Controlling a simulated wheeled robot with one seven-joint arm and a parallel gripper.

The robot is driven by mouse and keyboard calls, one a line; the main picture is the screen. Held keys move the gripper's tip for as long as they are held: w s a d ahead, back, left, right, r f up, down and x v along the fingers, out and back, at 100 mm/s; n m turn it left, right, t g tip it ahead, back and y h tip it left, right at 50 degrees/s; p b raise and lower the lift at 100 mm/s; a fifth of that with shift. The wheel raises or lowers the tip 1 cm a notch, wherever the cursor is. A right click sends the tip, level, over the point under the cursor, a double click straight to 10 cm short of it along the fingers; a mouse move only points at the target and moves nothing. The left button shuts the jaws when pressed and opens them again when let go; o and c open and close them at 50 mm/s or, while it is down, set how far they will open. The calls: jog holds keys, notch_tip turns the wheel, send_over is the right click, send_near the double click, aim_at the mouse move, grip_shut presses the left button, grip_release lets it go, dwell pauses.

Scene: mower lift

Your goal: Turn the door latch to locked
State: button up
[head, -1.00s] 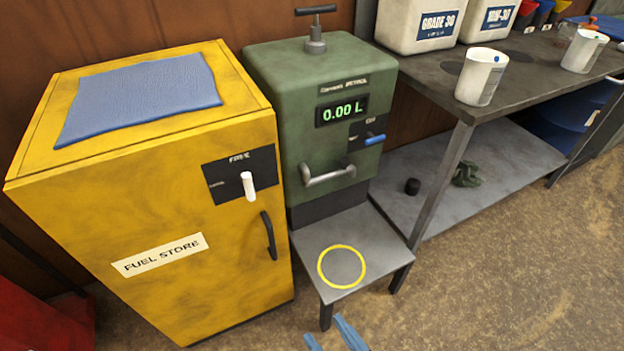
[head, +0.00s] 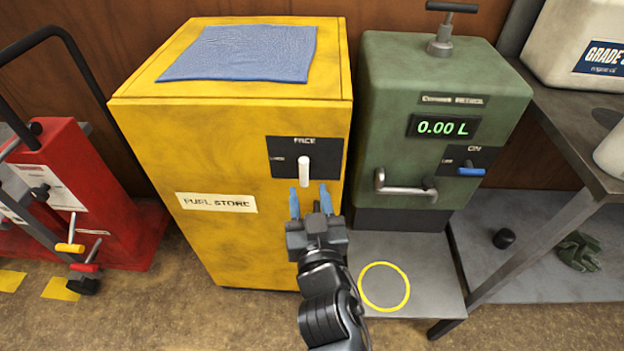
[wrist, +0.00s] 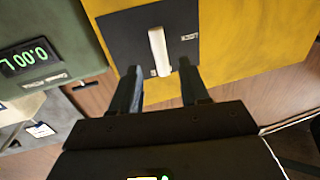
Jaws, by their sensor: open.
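The yellow fuel store cabinet (head: 240,245) stands with its door facing me. Its white latch handle (head: 304,170) hangs upright on a black plate (head: 280,157) with small lettering, part of it too blurred to read. My gripper (head: 311,190) is open just in front of the door, its blue fingers a little below the handle's lower end. In the wrist view the latch handle (wrist: 159,52) lies ahead of my gripper (wrist: 160,75), roughly between the lines of the two fingers. I see no clear contact. The cabinet's black door pull is hidden behind my arm.
A green petrol dispenser (head: 435,130) reading 0.00 L stands right of the cabinet, with a low shelf (head: 430,290) before it. A red machine (head: 90,195) stands at the left. A grey workbench (head: 575,130) is at the right. Floor is open in front.

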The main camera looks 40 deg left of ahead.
aim_at(304, 176)
jog(key=shift+x, duration=2.25)
grip_shut()
